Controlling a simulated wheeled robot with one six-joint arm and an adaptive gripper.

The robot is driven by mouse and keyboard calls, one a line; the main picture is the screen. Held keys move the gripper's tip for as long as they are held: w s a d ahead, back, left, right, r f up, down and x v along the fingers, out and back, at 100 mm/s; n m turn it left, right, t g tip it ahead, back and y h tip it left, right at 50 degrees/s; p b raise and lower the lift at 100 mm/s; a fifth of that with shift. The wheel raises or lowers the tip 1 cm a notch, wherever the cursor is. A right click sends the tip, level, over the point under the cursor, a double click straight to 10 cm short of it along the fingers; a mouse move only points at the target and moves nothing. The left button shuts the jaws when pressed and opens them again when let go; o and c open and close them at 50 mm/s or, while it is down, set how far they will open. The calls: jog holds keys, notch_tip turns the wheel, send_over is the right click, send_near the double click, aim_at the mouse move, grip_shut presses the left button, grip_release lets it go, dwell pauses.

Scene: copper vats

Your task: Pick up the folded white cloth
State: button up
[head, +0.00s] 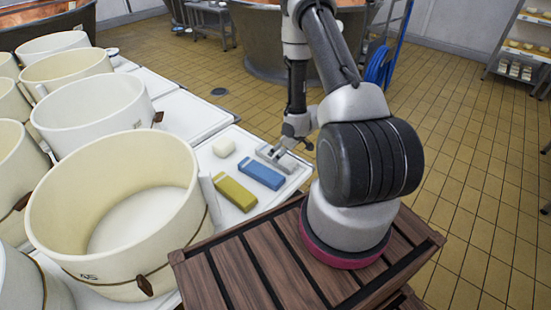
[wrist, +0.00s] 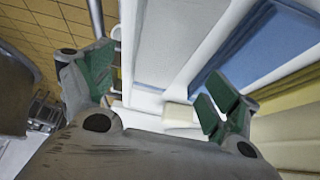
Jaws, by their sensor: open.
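The folded white cloth (head: 272,156) lies flat on the white table, partly covered by my gripper in the head view. In the wrist view the cloth (wrist: 175,45) shows as a pale panel beyond and between the fingers. My gripper (head: 294,141) is over the cloth's far right part. Its green-padded fingers are spread wide with nothing between them in the wrist view (wrist: 152,92). I cannot tell whether the fingertips touch the cloth or the table.
A folded blue cloth (head: 262,174) and an olive-yellow cloth (head: 235,193) lie beside the white one. Large cream tubs (head: 120,215) crowd the left. Tiled floor (head: 480,190) is open to the right.

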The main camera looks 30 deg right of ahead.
jog(key=x, duration=0.5)
jog(key=shift+f, duration=0.1)
jog(key=shift+s, duration=0.1)
jog(key=c, duration=1.3)
